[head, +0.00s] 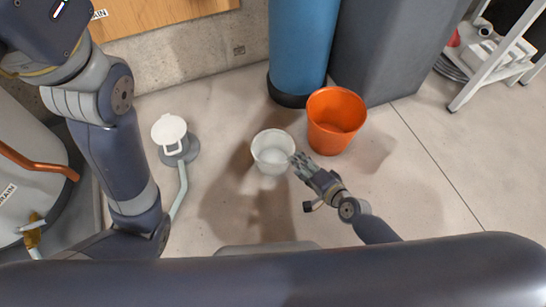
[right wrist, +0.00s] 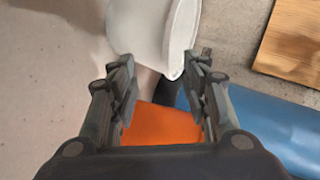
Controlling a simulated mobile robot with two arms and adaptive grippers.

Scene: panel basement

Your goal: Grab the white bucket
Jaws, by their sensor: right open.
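The white bucket (head: 272,152) stands upright on the concrete floor, open at the top, in the middle of the head view. In the right wrist view the white bucket (right wrist: 155,30) shows at the top, just beyond my fingertips. My right gripper (head: 299,162) is at the right side of the bucket in the head view. In the right wrist view its two fingers (right wrist: 160,72) are apart with nothing held between them. I cannot tell whether a finger touches the bucket. My left arm comes in from the left, and its gripper is out of the picture.
An orange bucket (head: 335,122) stands close behind and right of the white one. Behind it are a blue cylinder (head: 303,45) and a grey box-like unit (head: 392,50). A white-topped floor fixture (head: 169,131) stands at left. A shelf rack (head: 500,60) is far right. Floor at right is clear.

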